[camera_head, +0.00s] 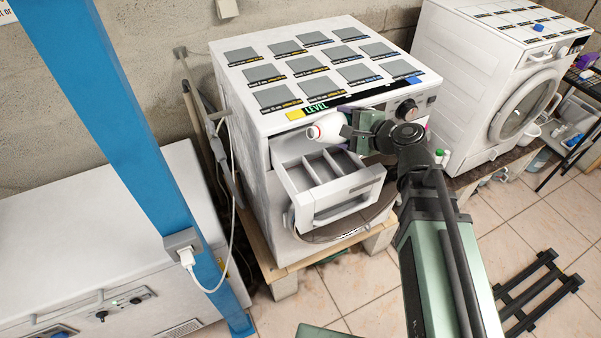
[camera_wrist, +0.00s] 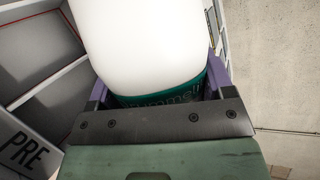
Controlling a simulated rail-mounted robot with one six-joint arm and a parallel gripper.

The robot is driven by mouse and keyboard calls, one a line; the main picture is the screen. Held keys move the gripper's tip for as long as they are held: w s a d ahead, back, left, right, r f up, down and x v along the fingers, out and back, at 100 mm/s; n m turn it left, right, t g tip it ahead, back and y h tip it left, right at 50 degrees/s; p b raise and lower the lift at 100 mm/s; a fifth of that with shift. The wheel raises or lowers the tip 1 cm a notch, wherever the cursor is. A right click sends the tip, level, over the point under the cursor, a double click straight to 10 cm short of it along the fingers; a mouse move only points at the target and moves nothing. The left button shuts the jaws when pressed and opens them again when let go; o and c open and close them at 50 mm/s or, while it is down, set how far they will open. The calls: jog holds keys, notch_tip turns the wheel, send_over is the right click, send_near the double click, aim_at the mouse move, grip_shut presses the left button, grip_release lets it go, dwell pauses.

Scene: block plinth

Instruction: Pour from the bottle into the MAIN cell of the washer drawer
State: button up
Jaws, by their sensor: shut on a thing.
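My gripper (camera_head: 352,132) is shut on a white bottle (camera_head: 328,127) with a reddish mouth end. The bottle lies tipped over, its mouth end pointing left, above the back part of the open washer drawer (camera_head: 345,205). The drawer is light grey and split into cells by thin walls. In the wrist view, the bottle (camera_wrist: 140,40) with its green label band sits between my purple fingers (camera_wrist: 157,88). A PRE label (camera_wrist: 25,150) shows on the drawer at lower left there. No MAIN label is readable, and no liquid stream is visible.
The washer (camera_head: 240,140) stands on a wooden base, with grey tiles and a LEVEL label on top. A second washer (camera_head: 470,80) stands at right. A blue post (camera_head: 120,130) and a hanging white cable are at left. A black rack (camera_head: 535,290) lies on the floor.

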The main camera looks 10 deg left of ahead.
jog(key=shift+s+a+r+n+t+h, duration=0.2)
jog(key=shift+s+n+t+h, duration=0.1)
jog(key=shift+n, duration=0.4)
dwell(2.1)
jog(key=shift+r+n+h+p, duration=0.1)
jog(key=shift+n+h+p, duration=0.2)
jog(key=shift+n+p, duration=0.25)
dwell(2.8)
